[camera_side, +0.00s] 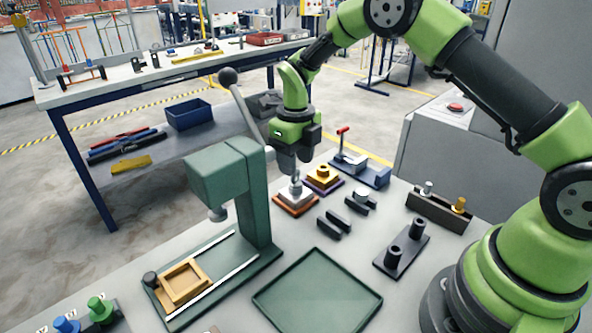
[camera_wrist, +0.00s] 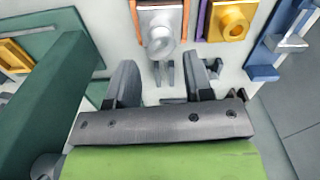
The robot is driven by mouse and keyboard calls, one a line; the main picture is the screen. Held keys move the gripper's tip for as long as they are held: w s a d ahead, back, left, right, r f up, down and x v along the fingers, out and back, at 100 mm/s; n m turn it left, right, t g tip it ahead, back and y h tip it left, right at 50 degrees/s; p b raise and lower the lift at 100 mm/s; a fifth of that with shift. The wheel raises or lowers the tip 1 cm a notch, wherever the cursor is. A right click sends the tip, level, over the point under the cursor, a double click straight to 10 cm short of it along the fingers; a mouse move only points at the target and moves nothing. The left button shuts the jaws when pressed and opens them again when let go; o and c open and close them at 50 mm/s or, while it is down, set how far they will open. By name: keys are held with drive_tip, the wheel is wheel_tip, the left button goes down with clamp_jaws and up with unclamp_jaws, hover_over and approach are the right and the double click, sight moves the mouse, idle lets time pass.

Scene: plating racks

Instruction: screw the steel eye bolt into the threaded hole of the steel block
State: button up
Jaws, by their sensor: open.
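The steel block (camera_side: 294,195) sits on an orange base on the bench. It shows at the top of the wrist view (camera_wrist: 147,18). The steel eye bolt (camera_side: 295,182) stands upright at the block's hole; its rounded silver head (camera_wrist: 160,45) shows in the wrist view. I cannot tell how deep its thread sits. My gripper (camera_side: 296,171) points down right above the eye bolt. In the wrist view my gripper (camera_wrist: 160,70) has its fingers wide apart, with nothing gripped. The fingertips are near the bolt's head, and I cannot tell whether they touch it.
A green press (camera_side: 227,180) stands close on the left. A brass block (camera_side: 323,178) on a purple base is just right of the steel block. A blue clamp fixture (camera_side: 372,177), dark bars (camera_side: 333,224) and a brown holder (camera_side: 436,211) lie further right. A green tray (camera_side: 317,293) is empty in front.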

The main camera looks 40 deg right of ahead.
drive_tip(key=shift+r, duration=0.2)
drive_tip(key=n, duration=1)
drive_tip(key=shift+d, duration=0.15)
drive_tip(key=n, duration=1.1)
drive_tip(key=shift+d, duration=0.1)
drive_tip(key=n, duration=0.3)
drive_tip(key=shift+w+n, duration=0.1)
drive_tip(key=shift+n, duration=0.2)
drive_tip(key=n, duration=1.1)
drive_tip(key=shift+w+a+n, duration=0.1)
drive_tip(key=shift+a+n, duration=0.2)
